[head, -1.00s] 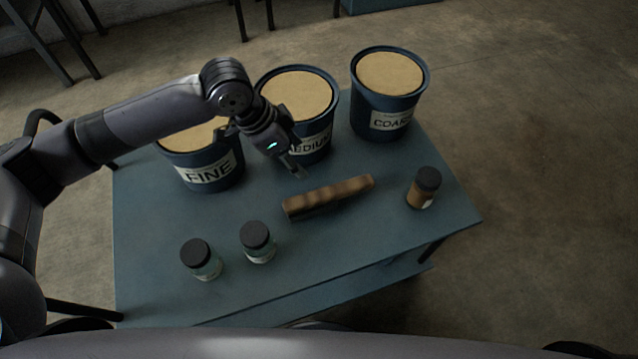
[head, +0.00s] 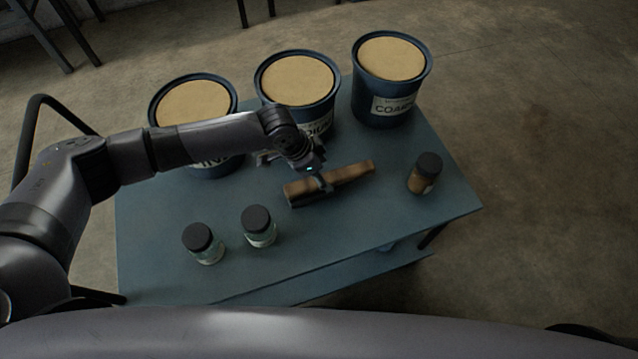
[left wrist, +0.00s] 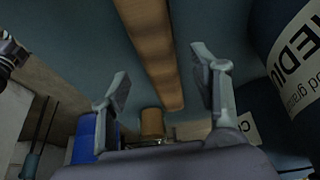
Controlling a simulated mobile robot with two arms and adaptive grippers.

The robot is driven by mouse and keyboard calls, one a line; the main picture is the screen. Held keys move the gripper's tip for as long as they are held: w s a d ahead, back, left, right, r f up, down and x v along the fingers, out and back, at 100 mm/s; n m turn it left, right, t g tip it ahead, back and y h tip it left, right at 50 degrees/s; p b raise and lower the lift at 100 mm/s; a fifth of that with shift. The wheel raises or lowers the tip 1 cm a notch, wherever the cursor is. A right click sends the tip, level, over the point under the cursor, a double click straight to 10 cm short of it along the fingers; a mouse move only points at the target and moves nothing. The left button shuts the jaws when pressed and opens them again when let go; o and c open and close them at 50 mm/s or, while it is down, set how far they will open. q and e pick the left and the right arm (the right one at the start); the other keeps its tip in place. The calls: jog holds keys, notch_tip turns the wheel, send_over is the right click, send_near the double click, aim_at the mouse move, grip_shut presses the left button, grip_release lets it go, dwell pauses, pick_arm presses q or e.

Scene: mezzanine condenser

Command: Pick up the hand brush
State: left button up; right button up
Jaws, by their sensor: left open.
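The hand brush (head: 346,178) with a brown wooden body lies on the blue-grey table, in the middle between the buckets and the small jars. My left gripper (head: 318,184) is open at the brush, over its left half, and hides a little of it. In the left wrist view the brush (left wrist: 152,50) runs lengthwise between the two spread fingers of the gripper (left wrist: 165,92). I cannot tell whether the fingers touch it. My right gripper is not in view.
Three blue buckets of tan material stand behind: fine (head: 196,102), medium (head: 297,80) and coarse (head: 392,58). Two dark-capped jars (head: 203,243) (head: 259,227) stand at the front left, and a brown jar (head: 424,174) at the right. The table (head: 330,245) is bare at the front.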

aim_at(330, 182)
pick_arm(q)
jog(key=shift+x, duration=1.2)
jog(key=shift+f, duration=0.2)
jog(key=shift+c, duration=0.3)
grip_shut()
